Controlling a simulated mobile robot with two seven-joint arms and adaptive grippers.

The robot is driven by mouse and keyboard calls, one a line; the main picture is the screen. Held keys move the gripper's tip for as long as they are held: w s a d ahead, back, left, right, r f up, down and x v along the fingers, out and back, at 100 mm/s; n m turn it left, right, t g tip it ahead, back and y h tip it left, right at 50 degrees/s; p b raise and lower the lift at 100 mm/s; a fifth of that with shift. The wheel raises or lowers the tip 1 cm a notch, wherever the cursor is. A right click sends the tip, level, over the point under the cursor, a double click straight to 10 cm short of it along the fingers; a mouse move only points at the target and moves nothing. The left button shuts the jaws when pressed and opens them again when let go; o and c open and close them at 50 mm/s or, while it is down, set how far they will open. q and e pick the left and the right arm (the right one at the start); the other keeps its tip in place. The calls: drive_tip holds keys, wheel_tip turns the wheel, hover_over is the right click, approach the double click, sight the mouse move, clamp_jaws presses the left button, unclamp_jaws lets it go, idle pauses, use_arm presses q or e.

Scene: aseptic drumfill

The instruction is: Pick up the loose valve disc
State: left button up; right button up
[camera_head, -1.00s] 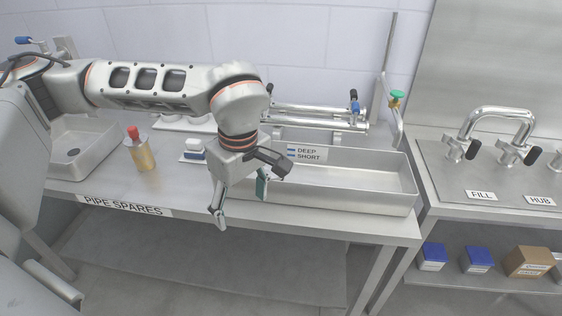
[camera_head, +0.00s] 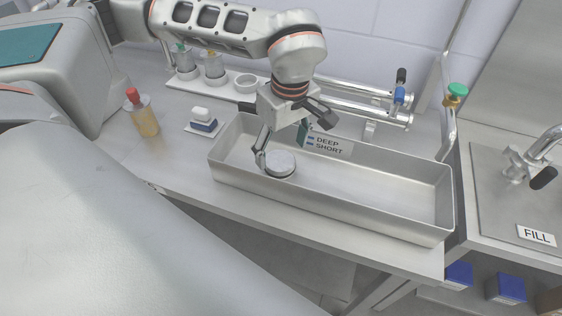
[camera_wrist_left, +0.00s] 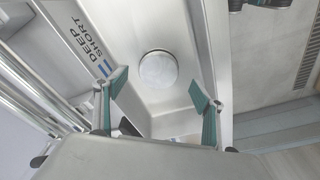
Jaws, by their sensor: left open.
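The loose valve disc (camera_head: 280,163) is a round, flat silver-grey piece lying in the left part of the long metal tray (camera_head: 375,213). It also shows in the left wrist view (camera_wrist_left: 157,70), lying on the tray floor just beyond the fingertips. My left gripper (camera_head: 282,147) is open and points down over the tray, above the disc, with nothing between its fingers. In the left wrist view, its two green-padded fingers (camera_wrist_left: 159,88) stand apart on either side of the line to the disc. My right gripper is not in view.
A red-topped bottle (camera_head: 142,113) and a blue and white block (camera_head: 203,119) stand left. The tray's right half is empty.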

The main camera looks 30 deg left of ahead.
sight(280, 160)
use_arm(q)
drive_tip(key=shift+w+a+f, duration=0.1)
drive_tip(key=shift+a+f, duration=0.1)
drive_tip(key=shift+f, duration=1)
drive_tip(key=shift+w+a+f, duration=0.1)
drive_tip(key=shift+a+f, duration=0.1)
drive_tip(key=shift+f, duration=0.95)
drive_tip(key=c, duration=1.5)
drive_tip(key=shift+r, duration=0.15)
